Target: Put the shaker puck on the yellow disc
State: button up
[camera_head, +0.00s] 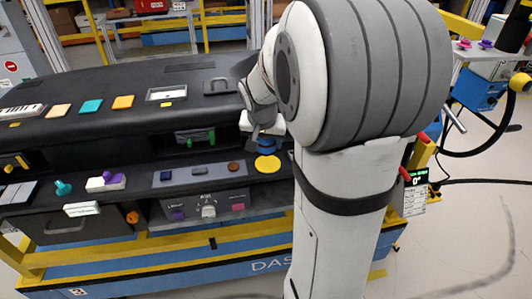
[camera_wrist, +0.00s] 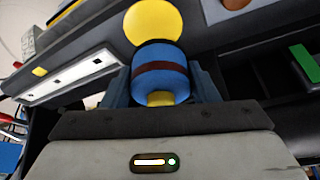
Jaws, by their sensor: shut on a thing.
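The shaker puck (camera_head: 266,145) is blue with a dark red band, seen clearly in the wrist view (camera_wrist: 160,62). My gripper (camera_wrist: 163,80) is shut on it, with a blue-grey finger on either side. In the head view my gripper (camera_head: 266,138) points down over the right part of the dashboard. The yellow disc (camera_head: 267,164) lies on the dashboard shelf just below the puck in the head view. In the wrist view the disc (camera_wrist: 153,20) shows beyond the puck, which hides its near edge. I cannot tell the gap between puck and disc.
A grey panel with a round brown knob (camera_head: 234,166) lies left of the disc. Green handles (camera_head: 198,137) sit in an opening behind it. A lower panel carries a white switch (camera_head: 208,211) and coloured buttons. My arm hides the dashboard's right end.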

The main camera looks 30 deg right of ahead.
aim_at(268, 163)
jog(key=shift+s+d+f, duration=0.1)
jog(key=shift+f, duration=1.05)
jog(key=shift+d+f, duration=0.1)
jog(key=shift+f, duration=1.05)
jog(key=shift+f, duration=0.1)
jog(key=o, duration=1.3)
